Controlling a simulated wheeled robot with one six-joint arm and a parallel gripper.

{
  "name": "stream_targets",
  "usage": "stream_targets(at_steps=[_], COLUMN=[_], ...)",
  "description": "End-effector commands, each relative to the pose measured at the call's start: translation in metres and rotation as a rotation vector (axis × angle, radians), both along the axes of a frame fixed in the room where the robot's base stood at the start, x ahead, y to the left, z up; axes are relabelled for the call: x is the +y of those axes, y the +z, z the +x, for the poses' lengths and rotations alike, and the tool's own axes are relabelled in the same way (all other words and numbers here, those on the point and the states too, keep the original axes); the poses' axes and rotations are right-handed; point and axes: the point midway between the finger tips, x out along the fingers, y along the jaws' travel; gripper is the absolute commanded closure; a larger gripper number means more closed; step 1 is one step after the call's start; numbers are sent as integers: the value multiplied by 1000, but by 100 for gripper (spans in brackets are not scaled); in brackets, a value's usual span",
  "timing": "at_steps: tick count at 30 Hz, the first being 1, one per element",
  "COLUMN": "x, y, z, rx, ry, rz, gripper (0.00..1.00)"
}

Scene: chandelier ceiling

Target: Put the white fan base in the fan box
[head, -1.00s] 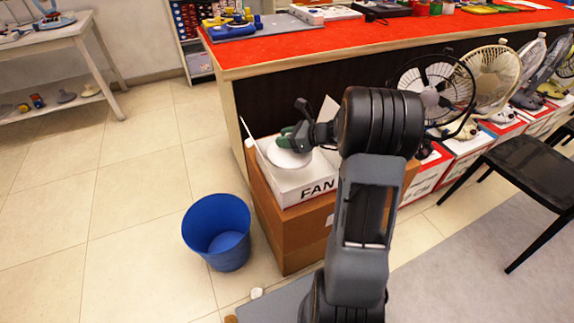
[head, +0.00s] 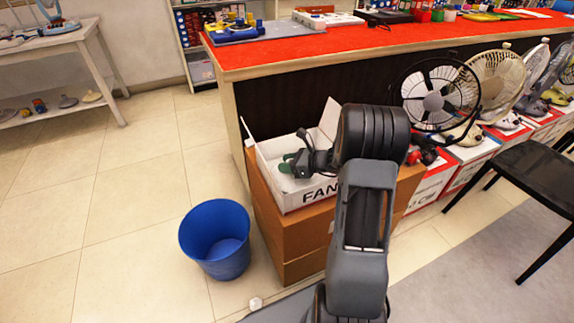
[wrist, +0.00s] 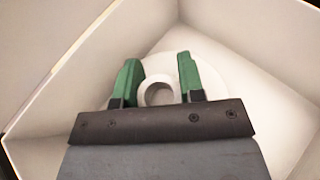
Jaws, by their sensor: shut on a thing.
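The white fan base (wrist: 235,82) is a round disc with a ring-shaped stem in its middle. In the wrist view it lies inside the white fan box (wrist: 45,42), close to the box floor; whether it touches the floor I cannot tell. My gripper (wrist: 160,82) has its green fingers on either side of the stem and is shut on it. In the head view the open fan box (head: 315,193), marked "FAN", stands on brown cartons, and my gripper (head: 287,164) reaches down into it. The base is mostly hidden there by the box wall.
The brown cartons (head: 290,233) stand beside the red-topped counter (head: 350,42). A blue bin (head: 216,240) is on the floor to their left. Several fans (head: 440,100) on boxes and a black chair (head: 525,160) are at the right.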

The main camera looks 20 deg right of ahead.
Motion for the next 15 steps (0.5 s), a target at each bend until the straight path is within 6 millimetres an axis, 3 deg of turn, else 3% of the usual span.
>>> stream_targets(at_steps=[8,9,15], x=[0,0,0], y=[-2,-2,-2], z=[0,0,0], rx=[-2,-1,-1], ry=[0,0,0], rz=[-1,-1,-1], gripper=[100,62,43])
